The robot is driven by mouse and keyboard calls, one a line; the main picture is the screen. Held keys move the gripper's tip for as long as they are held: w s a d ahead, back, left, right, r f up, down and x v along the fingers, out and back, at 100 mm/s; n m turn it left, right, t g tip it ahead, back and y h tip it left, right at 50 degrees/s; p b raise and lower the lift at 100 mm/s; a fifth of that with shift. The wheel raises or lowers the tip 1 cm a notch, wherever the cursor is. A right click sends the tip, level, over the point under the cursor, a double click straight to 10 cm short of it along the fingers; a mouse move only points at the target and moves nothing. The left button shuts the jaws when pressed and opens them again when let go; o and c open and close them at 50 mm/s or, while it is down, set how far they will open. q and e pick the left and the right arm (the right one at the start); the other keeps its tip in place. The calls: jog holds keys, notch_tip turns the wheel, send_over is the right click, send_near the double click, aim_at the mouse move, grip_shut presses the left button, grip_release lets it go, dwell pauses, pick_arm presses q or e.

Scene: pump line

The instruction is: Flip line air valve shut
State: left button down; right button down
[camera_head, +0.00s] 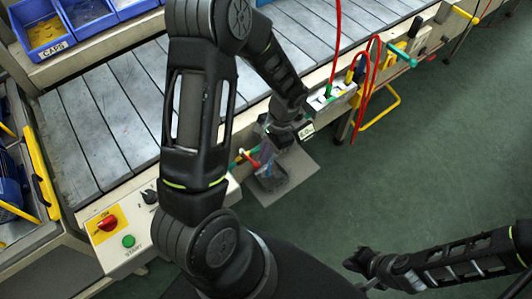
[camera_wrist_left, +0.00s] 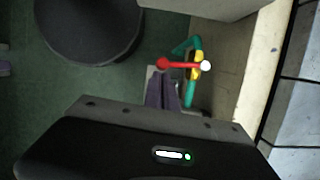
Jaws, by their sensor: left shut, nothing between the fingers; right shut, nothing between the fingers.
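The air valve shows in the left wrist view as a red lever (camera_wrist_left: 184,65) across a yellow body (camera_wrist_left: 197,58) on a teal pipe (camera_wrist_left: 190,96). The lever has a red ball at its left end and a pale end at the right. In the head view the valve's red and green parts (camera_head: 246,157) are partly hidden by my left arm. My left gripper (camera_head: 266,172) is shut and empty beside the valve. In the left wrist view its fingertips (camera_wrist_left: 164,74) are just below the red ball; whether they touch it is unclear. My right gripper (camera_head: 358,266) is shut and empty, low over the floor.
The slatted conveyor (camera_head: 107,122) runs along the bench. A control box (camera_head: 118,238) with a red switch and green button is at lower left. Red hoses (camera_head: 372,80) and a yellow rail (camera_head: 384,112) are at upper right. A grey plate (camera_head: 292,180) lies below the left gripper.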

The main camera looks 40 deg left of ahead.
pick_arm(q)
jog(key=shift+s+f+m+y, duration=0.1)
jog(key=shift+s+m+y, duration=0.2)
jog(key=shift+s+m, duration=0.55)
jog(key=shift+s, duration=0.15)
jog(key=shift+a, duration=0.15)
jog(key=shift+w+a+b, duration=0.25)
jog(key=shift+w+b, duration=0.05)
jog(key=shift+w, duration=0.45)
jog(key=shift+w, duration=0.1)
